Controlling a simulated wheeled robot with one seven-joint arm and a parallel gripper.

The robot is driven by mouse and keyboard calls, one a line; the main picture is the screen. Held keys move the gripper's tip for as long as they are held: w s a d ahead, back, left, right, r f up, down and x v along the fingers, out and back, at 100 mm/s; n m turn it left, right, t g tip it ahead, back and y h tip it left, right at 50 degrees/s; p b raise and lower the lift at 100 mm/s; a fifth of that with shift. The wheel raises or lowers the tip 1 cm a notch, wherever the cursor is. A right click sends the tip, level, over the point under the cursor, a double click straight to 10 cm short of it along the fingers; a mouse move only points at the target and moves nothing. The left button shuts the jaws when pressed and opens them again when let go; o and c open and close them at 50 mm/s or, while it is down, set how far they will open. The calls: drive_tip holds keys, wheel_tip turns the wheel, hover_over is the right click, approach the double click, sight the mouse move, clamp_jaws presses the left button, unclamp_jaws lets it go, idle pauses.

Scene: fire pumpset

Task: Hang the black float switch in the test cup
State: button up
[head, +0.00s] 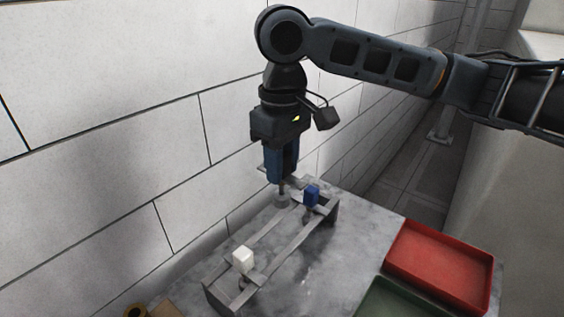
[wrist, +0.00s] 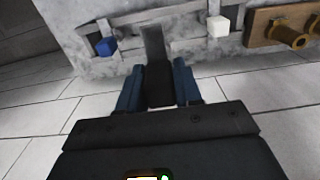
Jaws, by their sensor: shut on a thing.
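My gripper (head: 281,180) points straight down over the far end of the grey rack (head: 270,231), its blue fingers closed on a dark thing. In the wrist view my gripper (wrist: 158,90) has this black body, the black float switch (wrist: 157,86), between its fingers. A grey stem and a wider grey end (head: 283,201) show below the fingertips in the head view, beside the rack's rail. I cannot tell whether they touch the rack. A brass ring (head: 135,311) on a wooden block is partly cut off at the lower left; I cannot tell whether it is the test cup.
A blue-topped switch (head: 311,195) and a white-topped switch (head: 243,259) sit in the rack. A red tray (head: 440,266) and a green tray (head: 395,300) lie at right. A block wall (head: 120,130) runs close behind the rack.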

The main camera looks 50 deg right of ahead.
drive_tip(key=shift+r+p, duration=1.4)
drive_tip(key=shift+r, duration=0.35)
